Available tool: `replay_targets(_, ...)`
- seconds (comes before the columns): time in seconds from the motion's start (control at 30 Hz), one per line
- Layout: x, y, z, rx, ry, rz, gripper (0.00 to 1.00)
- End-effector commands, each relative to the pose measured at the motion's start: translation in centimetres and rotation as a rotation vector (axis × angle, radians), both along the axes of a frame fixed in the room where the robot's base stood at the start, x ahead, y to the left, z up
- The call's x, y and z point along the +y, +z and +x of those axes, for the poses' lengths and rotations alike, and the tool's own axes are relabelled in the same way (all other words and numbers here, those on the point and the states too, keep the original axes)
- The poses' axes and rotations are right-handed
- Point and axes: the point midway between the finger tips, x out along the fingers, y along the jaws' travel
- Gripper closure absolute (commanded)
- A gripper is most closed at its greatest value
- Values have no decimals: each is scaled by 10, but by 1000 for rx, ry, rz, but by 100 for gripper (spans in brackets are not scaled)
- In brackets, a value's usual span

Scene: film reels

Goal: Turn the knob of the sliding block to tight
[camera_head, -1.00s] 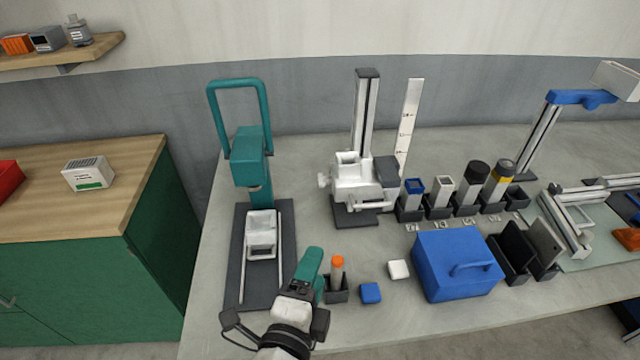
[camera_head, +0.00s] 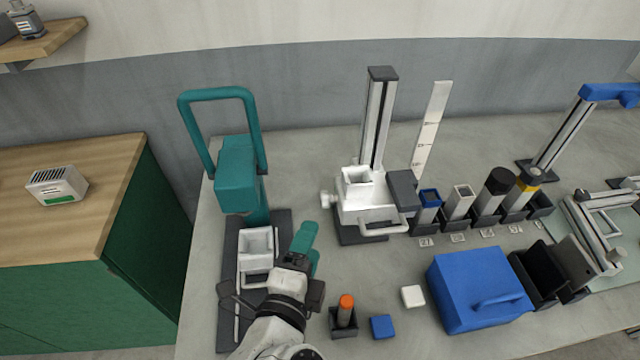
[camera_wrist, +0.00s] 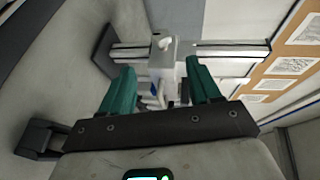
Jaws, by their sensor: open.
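The white sliding block (camera_head: 362,208) sits low on an upright grey column (camera_head: 377,120) on a dark base. Its small white knob (camera_head: 327,199) sticks out from the block's left side. In the wrist view the scene is turned sideways; the block (camera_wrist: 172,66) lies beyond the fingers, and what looks like its knob (camera_wrist: 165,43) is at its top. My gripper (camera_head: 305,245) has teal fingers, left of and nearer than the block, apart from it. In the wrist view my gripper (camera_wrist: 162,80) is open and empty. The knob's setting is too small to read.
A teal press (camera_head: 238,175) stands left of the column. A scale strip (camera_head: 430,130) and several holders (camera_head: 458,203) stand to the right. In front are an orange-capped tube (camera_head: 346,310), a blue cube (camera_head: 382,327), a white cube (camera_head: 412,296) and a blue box (camera_head: 478,285).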

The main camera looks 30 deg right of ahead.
Motion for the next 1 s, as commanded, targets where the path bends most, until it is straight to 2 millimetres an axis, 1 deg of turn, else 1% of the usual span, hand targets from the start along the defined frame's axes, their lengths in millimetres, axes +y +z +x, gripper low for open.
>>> replay_targets(0.13,-2,0,2,0,0,0,38)
replay_targets(0.27,-11,-2,12,-1,-3,-1,38)
replay_targets(0.5,-40,-9,44,-1,-4,-1,38)
replay_targets(0.7,-59,-15,67,-1,-3,-1,38)
replay_targets(0.83,-66,-18,76,0,-1,0,38)
replay_targets(1.0,-70,-19,80,0,0,0,38)
